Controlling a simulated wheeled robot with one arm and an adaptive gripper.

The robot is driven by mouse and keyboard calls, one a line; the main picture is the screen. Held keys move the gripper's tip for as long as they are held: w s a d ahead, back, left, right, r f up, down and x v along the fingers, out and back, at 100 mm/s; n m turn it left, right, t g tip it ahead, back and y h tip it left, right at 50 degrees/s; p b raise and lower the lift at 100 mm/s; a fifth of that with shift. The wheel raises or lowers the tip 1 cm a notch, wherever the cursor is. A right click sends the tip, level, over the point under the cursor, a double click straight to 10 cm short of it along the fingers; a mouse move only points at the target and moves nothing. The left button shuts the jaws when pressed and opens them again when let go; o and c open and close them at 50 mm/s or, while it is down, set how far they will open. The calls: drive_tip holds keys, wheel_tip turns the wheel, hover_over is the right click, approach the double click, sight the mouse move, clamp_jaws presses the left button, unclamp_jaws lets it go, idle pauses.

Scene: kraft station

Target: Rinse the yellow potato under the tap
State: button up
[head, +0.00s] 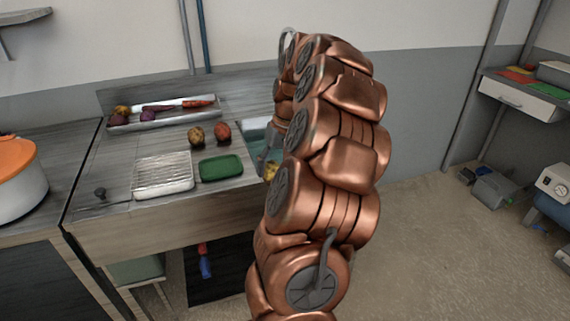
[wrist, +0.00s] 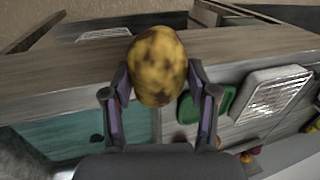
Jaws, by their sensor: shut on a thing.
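The yellow potato (wrist: 157,66), mottled with brown spots, is held between the two fingers of my gripper (wrist: 160,88) in the wrist view. In the head view a small part of the yellow potato (head: 271,172) shows beside my arm, near the front edge of the counter. The sink basin (wrist: 72,140) is the teal-tinted recess at lower left in the wrist view, and a sliver of it shows left of my arm in the head view (head: 255,133). The tap (head: 287,40) shows only as a curved top behind my arm; its spout is hidden.
A green tray (head: 221,168) and a wire rack tray (head: 163,174) lie on the counter left of the sink. A brown potato (head: 196,136) and a reddish one (head: 222,131) sit behind them. A long tray (head: 165,119) of vegetables stands at the back. An orange-lidded pot (head: 18,170) is far left.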

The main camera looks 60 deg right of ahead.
drive_tip(key=w+a+f+n, duration=0.2)
drive_tip(key=w+a, duration=0.6)
drive_tip(key=a, duration=0.4)
drive_tip(key=w+a+f+n+g, duration=0.1)
drive_tip(key=w+a+f+n, duration=0.1)
drive_tip(key=w+a, duration=0.7)
drive_tip(key=w+a+f+n, duration=0.2)
drive_tip(key=w+a, duration=0.7)
drive_tip(key=a, duration=0.7)
drive_tip(key=shift+w+a+f+n+g+y, duration=0.2)
drive_tip(key=shift+a+f+n+g+y, duration=0.15)
drive_tip(key=shift+n, duration=0.25)
drive_tip(key=shift+a, duration=0.1)
